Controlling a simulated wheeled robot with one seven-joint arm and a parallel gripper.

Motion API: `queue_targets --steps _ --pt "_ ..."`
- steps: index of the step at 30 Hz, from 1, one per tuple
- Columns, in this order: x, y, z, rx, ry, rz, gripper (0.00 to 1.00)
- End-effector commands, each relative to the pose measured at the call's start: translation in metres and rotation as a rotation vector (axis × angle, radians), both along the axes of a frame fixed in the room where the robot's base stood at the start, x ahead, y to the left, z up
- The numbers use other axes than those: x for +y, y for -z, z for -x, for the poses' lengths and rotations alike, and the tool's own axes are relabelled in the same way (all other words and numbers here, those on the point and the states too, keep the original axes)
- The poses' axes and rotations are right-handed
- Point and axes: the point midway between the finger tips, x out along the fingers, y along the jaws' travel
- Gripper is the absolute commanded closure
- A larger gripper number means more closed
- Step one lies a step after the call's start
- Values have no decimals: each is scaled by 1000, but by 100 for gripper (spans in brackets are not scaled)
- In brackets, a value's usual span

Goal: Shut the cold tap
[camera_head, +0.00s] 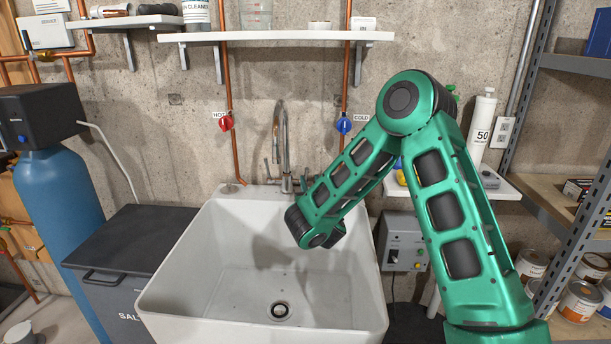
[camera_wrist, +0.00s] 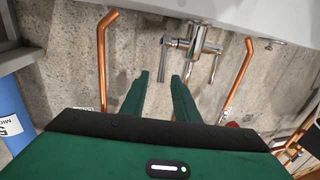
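The cold tap (camera_head: 344,124) is a small blue knob on a copper pipe on the back wall, beside a COLD label, in the head view. I cannot make it out in the wrist view. Beyond the fingertips is the chrome faucet (camera_wrist: 193,45); the wrist picture is upside down. In the head view my green arm reaches over the sink's right side, lower than the cold tap, and the fingers are hidden.
A red hot tap (camera_head: 226,122) is left of the faucet (camera_head: 284,150). The white sink (camera_head: 225,275) is empty. A wall shelf (camera_head: 270,35) runs above the taps. A small shelf (camera_head: 500,188) with a white cartridge (camera_head: 483,128) and a grey box (camera_head: 403,242) stand right.

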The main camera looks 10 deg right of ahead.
Motion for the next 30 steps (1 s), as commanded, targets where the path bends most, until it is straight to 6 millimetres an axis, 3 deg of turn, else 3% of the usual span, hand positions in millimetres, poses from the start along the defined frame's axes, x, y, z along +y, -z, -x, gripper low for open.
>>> queue_targets --steps 18,30 --pt "-3 0 -64 -2 -2 1 72" --pt "-3 1 -75 -1 -5 1 72"
